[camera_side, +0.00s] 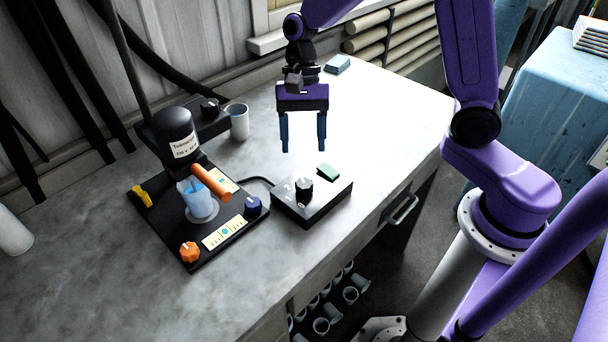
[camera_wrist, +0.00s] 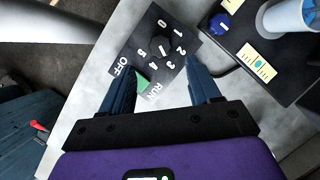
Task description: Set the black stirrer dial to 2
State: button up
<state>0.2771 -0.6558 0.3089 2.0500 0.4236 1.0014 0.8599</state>
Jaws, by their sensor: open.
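The black stirrer dial (camera_side: 304,188) stands upright on top of a dark control box (camera_side: 330,200) near the table's front edge. In the wrist view the dial (camera_wrist: 152,43) sits within a ring of white numbers 0 to 5; which number it points at is too small to tell. A green switch (camera_wrist: 141,83) lies between the OFF and RUN labels, and it also shows in the side view (camera_side: 328,172). My gripper (camera_side: 303,148) is open and empty, pointing down above the box, apart from the dial. In the wrist view its fingers (camera_wrist: 160,68) straddle the lower part of the panel.
A white cup (camera_side: 239,122) stands behind. The table right of the box is clear.

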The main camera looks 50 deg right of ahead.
aim_at(304, 183)
jog(key=x, duration=0.8)
jog(key=shift+f, duration=0.2)
jog(key=c, duration=1)
